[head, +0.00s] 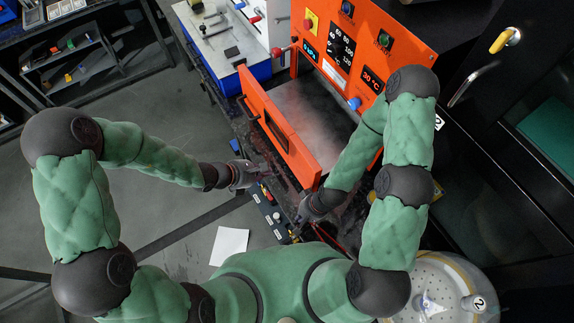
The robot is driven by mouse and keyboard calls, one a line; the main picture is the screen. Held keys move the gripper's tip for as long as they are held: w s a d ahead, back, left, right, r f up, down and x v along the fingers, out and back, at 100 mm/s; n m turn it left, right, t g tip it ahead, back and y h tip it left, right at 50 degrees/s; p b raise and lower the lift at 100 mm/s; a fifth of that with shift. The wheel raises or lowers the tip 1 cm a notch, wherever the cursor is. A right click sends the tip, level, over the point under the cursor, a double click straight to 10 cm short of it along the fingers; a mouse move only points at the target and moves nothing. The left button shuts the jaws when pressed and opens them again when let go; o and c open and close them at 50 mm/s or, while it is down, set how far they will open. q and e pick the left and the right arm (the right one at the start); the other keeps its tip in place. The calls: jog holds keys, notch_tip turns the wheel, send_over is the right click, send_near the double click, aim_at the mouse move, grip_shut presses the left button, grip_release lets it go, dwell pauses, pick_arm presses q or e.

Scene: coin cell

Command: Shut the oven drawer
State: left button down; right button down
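A dark slot lies along the drawer front. My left gripper (256,177) is just outside the drawer front, to its lower left. My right gripper (300,214) is below the drawer front's near end. Both grippers are small and dark against a dark background, so their fingers and any contact are unclear.
A blue and white machine (225,45) stands left of the oven. A dark cabinet with a yellow-handled latch (502,40) is at the right. A round whitish container (440,290) stands at the lower right. A white sheet (229,246) lies on the open grey floor.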

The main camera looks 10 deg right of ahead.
aim_at(295, 165)
jog(key=shift+f+b, duration=0.35)
jog(key=shift+f, duration=0.1)
pick_arm(q)
jog(key=x, duration=0.2)
jog(key=r+x, duration=0.1)
jog(key=x, duration=0.2)
jog(key=d+x, duration=0.1)
jog(key=x, duration=0.1)
jog(key=shift+w+d, duration=0.3)
jog(key=shift+w, duration=0.05)
pick_arm(e)
jog(key=shift+r, duration=0.15)
pick_arm(q)
jog(key=shift+w+d, duration=0.25)
jog(key=shift+d, duration=0.25)
